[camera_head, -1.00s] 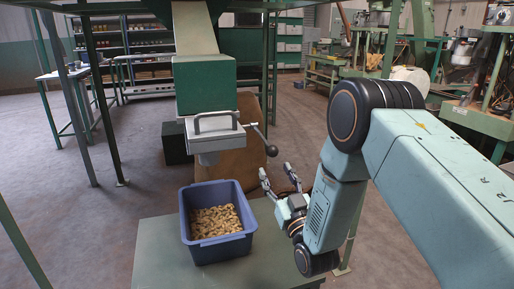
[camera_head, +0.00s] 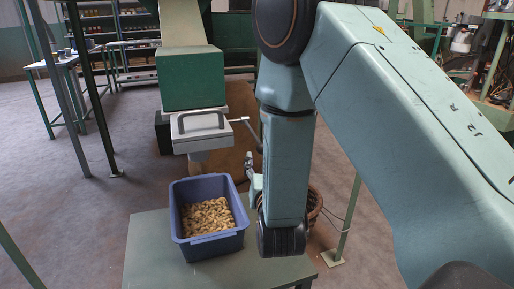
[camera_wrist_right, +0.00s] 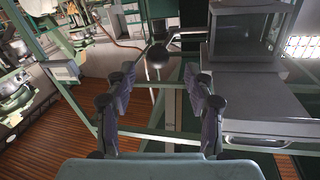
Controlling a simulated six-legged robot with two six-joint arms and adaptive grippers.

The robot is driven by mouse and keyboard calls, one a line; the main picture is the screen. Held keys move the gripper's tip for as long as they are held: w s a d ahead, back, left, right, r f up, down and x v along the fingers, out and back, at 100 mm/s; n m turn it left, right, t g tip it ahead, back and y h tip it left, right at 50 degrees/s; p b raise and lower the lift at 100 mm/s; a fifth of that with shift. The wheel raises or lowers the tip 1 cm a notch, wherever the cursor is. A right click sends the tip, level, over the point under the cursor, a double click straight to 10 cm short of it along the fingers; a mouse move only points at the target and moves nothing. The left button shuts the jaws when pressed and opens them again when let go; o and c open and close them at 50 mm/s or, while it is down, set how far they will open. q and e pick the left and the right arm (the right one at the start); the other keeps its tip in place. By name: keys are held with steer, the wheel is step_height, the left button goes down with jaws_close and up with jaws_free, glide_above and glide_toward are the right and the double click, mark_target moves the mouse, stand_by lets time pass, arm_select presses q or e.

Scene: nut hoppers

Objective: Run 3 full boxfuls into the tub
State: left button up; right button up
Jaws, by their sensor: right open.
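The blue tub (camera_head: 212,249) stands on the green table, with tan nuts (camera_head: 208,214) lying in it. Above its back edge, a pale grey box (camera_head: 200,129) with a handle sits under the green hopper (camera_head: 188,82). A lever (camera_head: 252,131) reaches right from the box. My right gripper (camera_head: 253,181) is mostly hidden behind my forearm, to the right of the tub and near the lever. In the wrist view my right gripper (camera_wrist_right: 160,82) is open, and the lever's dark ball knob (camera_wrist_right: 158,55) shows beyond and between its fingertips, apart from them. My left gripper is not seen.
The green table (camera_head: 148,250) has bare top left of the tub. A wicker basket (camera_head: 315,206) shows behind my right forearm. Green posts (camera_head: 92,90) stand at the left. Shelves (camera_head: 120,25) are far back.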

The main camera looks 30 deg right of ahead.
steer(key=b, duration=0.1)
glide_toward(253, 134)
steer(key=d, duration=0.1)
steer(key=d+f, duration=0.1)
steer(key=shift+w+d+f, duration=0.2)
steer(key=shift+w+d, duration=0.15)
steer(key=shift+x, duration=0.75)
steer(key=shift+w+r, duration=0.1)
jaws_close()
